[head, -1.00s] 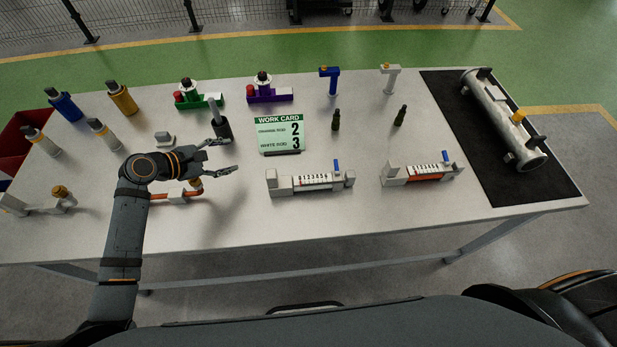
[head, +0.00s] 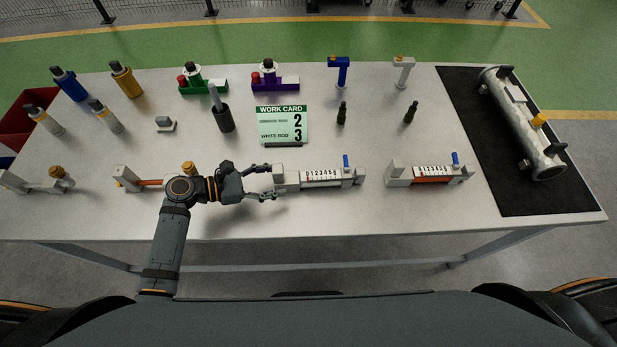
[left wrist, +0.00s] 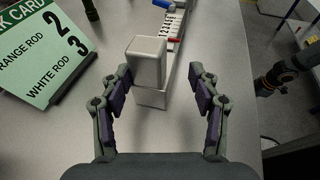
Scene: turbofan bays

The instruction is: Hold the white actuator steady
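The white actuator (head: 318,178) lies on the table's front middle, with a numbered scale and a blue lever. Its pale end block shows in the left wrist view (left wrist: 148,62). My left gripper (head: 268,182) is open at the actuator's left end. In the left wrist view its two fingers (left wrist: 160,90) stand apart on either side of the block, with visible gaps, so it is not gripping. At the right edge of that view is a dark arm end, apparently my right gripper (left wrist: 277,82); its fingers are too small to read. The head view does not show it.
A similar actuator with an orange part (head: 430,174) lies to the right. The work card (head: 282,126) stands behind the white one. A grey block fixture with an orange rod (head: 128,178) is partly behind my left arm. A cylinder (head: 522,125) lies on a black mat (head: 475,150).

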